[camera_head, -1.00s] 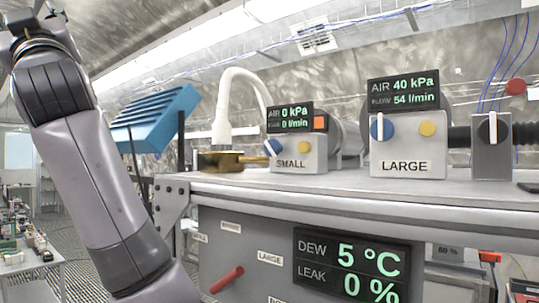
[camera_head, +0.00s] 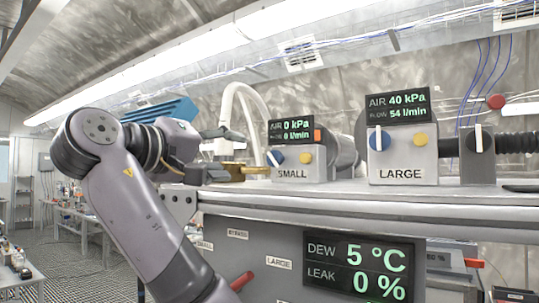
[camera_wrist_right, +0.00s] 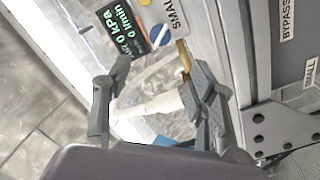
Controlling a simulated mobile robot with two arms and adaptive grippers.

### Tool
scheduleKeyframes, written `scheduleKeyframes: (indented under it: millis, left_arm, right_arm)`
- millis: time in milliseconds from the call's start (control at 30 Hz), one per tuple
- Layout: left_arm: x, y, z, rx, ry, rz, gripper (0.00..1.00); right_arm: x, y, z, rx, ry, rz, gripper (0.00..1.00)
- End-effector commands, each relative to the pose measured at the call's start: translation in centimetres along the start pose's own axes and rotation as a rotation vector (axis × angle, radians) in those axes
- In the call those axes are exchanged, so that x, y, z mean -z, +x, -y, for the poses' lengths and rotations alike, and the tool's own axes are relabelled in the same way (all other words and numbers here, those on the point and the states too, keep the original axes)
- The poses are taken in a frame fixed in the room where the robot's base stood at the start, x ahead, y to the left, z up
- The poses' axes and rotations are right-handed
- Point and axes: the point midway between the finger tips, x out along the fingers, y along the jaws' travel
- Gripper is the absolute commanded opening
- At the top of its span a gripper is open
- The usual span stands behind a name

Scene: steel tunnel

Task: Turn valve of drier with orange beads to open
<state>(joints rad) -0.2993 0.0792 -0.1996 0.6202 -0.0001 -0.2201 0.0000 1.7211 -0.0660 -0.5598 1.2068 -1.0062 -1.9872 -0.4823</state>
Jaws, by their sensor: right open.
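No drier with orange beads can be made out in either view. My right gripper (camera_head: 222,153) is open, at the left end of the bench top. A brass fitting (camera_head: 243,171) and a white hose (camera_head: 236,105) are close to it. In the right wrist view, my right gripper (camera_wrist_right: 160,88) has the white hose end (camera_wrist_right: 150,106) showing between its fingers. The brass fitting (camera_wrist_right: 184,57) is by the right-hand finger; I cannot tell whether they touch. A red handle (camera_head: 241,281) sits on the front panel below, partly behind my arm. My left gripper is not in view.
The SMALL unit (camera_head: 293,164), with a tilted blue knob (camera_head: 274,158), stands right of the fitting. The LARGE unit (camera_head: 402,162) has an upright knob pointer (camera_head: 379,139). A dark display (camera_head: 358,266) is on the front panel. A blue slatted object (camera_head: 160,109) is behind my arm.

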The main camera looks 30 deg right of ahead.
Motion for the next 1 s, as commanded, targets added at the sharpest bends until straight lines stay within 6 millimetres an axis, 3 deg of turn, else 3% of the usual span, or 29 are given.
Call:
scheduleKeyframes:
  millis: [300,600,800,1000]
  left_arm:
    - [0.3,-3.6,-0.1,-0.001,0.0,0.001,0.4]
    - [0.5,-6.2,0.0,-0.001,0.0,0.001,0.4]
    - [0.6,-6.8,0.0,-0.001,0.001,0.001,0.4]
    - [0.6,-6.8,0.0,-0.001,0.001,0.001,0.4]
  right_arm:
    - [0.3,7.2,-0.4,0.0,-0.002,0.002,0.52]
    - [0.3,12.7,-0.3,0.0,-0.002,-0.001,0.52]
    - [0.2,14.3,-0.1,0.001,0.001,-0.002,0.52]
    - [0.1,14.5,0.1,0.002,0.001,-0.004,0.52]
